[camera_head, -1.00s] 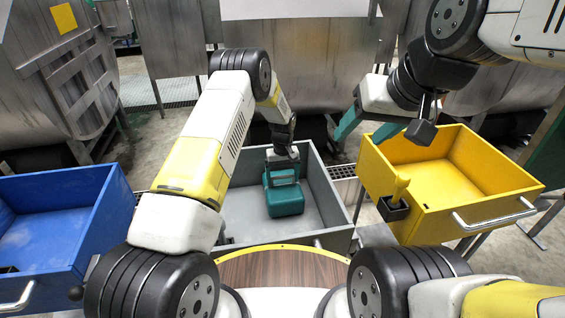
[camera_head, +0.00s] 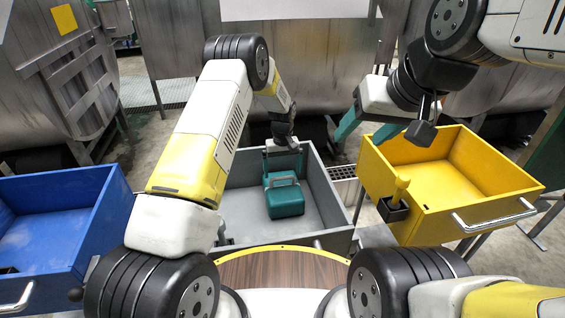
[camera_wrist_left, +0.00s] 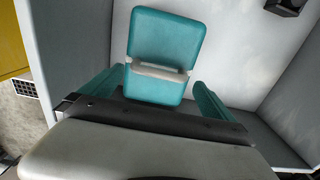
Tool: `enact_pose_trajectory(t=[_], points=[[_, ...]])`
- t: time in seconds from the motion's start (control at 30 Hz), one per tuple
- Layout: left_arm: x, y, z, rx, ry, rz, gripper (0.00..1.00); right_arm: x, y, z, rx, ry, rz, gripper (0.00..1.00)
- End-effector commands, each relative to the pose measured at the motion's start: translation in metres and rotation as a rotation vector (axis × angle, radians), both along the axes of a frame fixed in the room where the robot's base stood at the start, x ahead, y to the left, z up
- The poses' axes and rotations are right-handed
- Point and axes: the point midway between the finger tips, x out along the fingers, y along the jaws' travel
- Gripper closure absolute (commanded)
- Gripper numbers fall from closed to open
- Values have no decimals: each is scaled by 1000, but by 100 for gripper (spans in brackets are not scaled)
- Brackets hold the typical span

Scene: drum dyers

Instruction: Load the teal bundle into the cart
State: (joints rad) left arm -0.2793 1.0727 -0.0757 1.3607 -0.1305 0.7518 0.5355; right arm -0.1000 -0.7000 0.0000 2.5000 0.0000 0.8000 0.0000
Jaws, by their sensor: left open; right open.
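The teal bundle (camera_head: 285,200), boxy with a pale band, rests on the floor of the grey cart (camera_head: 236,213). In the left wrist view the bundle (camera_wrist_left: 163,42) lies ahead of the open teal fingers (camera_wrist_left: 160,80). My right gripper (camera_head: 365,135) is open and empty in the air beside the yellow cart, partly hidden by its own wrist.
A blue cart (camera_head: 60,220) stands at the left and a yellow cart (camera_head: 450,205) at the right, both looking empty inside. Large steel drums (camera_head: 170,45) stand behind. A wood-topped surface (camera_head: 280,268) lies in front of the grey cart.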

Motion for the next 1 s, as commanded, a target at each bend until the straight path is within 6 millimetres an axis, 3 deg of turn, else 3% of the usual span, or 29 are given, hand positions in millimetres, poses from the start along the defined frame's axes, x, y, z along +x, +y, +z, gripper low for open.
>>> enact_pose_trajectory(t=[0.2,0.47,0.57,0.77,1.0], points=[[0,0,47,-1,-2,-1,0,0,0,0,0,0,0,42],[-1,1,77,-1,-1,0,0,0,0,0,0,0,0,42],[-2,5,97,-11,-15,-1,0,0,0,0,0,0,0,42],[-25,34,187,-60,-87,-23,0,0,0,0,0,0,0,42],[-90,75,293,-115,-198,-73,0,0,0,0,0,0,0,42]])
